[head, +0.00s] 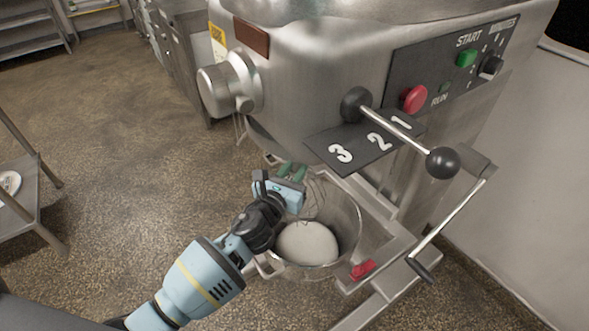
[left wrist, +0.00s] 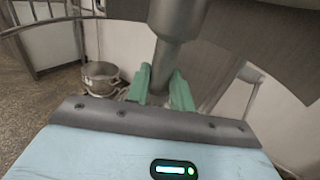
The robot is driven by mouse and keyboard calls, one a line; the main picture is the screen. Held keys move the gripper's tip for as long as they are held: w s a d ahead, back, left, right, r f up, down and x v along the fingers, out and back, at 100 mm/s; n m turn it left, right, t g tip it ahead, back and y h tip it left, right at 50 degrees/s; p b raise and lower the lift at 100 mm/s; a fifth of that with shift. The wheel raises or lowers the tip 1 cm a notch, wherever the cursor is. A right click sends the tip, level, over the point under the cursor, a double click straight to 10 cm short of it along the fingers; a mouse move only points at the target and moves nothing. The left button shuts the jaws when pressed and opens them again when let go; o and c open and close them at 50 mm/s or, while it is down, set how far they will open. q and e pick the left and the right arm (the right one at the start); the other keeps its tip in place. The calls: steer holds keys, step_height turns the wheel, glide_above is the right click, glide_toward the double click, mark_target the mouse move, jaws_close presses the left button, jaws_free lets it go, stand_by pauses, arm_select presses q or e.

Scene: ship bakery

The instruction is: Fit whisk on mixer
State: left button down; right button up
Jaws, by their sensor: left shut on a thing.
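The mixer (head: 310,75) is a large steel machine that fills the upper right of the head view. My left gripper (head: 290,174) is beneath the mixer head, with its green fingers shut on the whisk. The whisk's thin wires (head: 318,196) show just right of the gripper, above and partly inside the steel bowl (head: 349,235). In the left wrist view, a grey metal shaft (left wrist: 174,52) rises from between the green fingers (left wrist: 162,85) toward the mixer's underside. I cannot tell whether the whisk is seated on the mixer. My right gripper is out of view.
The bowl holds a pale mass (head: 307,243). A gear lever (head: 400,120) with dark knobs and a crank handle (head: 450,215) stick out at the right. A steel shelf (head: 30,195) stands at the left. A metal pot (left wrist: 101,76) shows in the left wrist view.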

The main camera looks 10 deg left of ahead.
arm_select(q)
steer(key=shift+r, duration=0.1)
steer(key=c, duration=1.1)
jaws_free()
steer(key=shift+s, duration=0.1)
steer(key=v, duration=0.7)
steer(key=shift+s+a, duration=0.1)
steer(key=shift+s, duration=0.2)
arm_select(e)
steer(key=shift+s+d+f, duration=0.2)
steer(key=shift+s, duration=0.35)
